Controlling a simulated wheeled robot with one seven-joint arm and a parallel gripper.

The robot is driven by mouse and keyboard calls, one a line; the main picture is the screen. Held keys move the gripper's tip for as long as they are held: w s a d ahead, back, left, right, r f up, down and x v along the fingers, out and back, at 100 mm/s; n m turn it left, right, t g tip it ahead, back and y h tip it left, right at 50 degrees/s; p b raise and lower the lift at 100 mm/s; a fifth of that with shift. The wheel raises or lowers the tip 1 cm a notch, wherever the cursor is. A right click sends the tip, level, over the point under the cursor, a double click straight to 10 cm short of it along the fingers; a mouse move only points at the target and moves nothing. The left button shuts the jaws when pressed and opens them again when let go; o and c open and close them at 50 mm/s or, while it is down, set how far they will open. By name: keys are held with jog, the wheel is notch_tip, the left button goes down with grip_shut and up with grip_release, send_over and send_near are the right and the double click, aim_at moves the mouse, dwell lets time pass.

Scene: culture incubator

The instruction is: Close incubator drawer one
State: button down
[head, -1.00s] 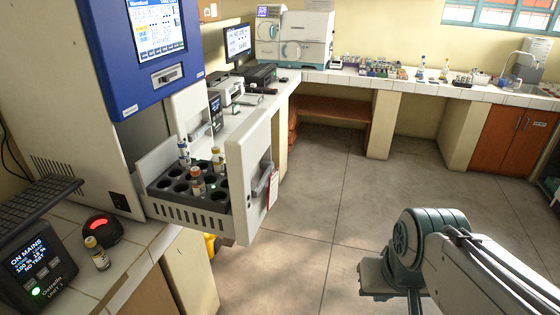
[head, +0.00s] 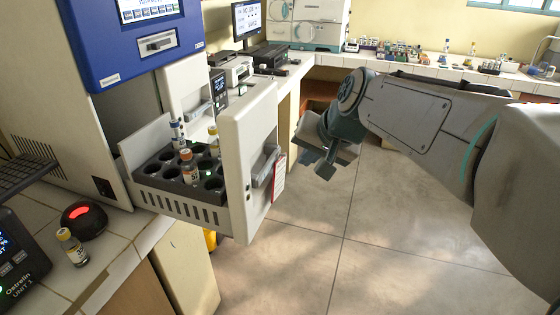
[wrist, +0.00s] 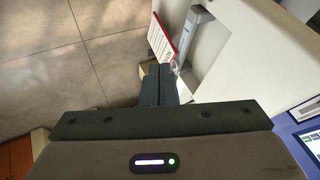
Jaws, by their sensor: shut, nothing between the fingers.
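The open incubator drawer (head: 245,165) sticks out from the white and blue incubator (head: 135,45), with its tall white front panel facing right. A grey handle (head: 265,166) and a red-edged tag (head: 279,177) are on that panel. Inside is a dark rack (head: 155,174) with round holes and a few capped bottles. My gripper (head: 318,172) is right of the drawer front, apart from the handle in the head view. In the wrist view the shut, empty fingers (wrist: 158,72) point toward the tag (wrist: 161,38) and the handle (wrist: 192,32). Which drawer is number one cannot be read.
A second white drawer front (head: 186,84) stands behind the open one, close to the incubator. A small bottle (head: 72,247) and a black device with a red light (head: 84,219) sit on the left counter. The floor (head: 400,235) right of the drawer is clear.

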jog(key=shift+w+a+f+p, duration=0.45)
jog(key=shift+w+a+f, duration=1.25)
jog(key=shift+f, duration=0.25)
jog(key=shift+w+a+f+p, duration=0.45)
jog(key=shift+w+a+f, duration=1.15)
jog(key=shift+a+f, duration=0.25)
jog(key=shift+d, duration=0.1)
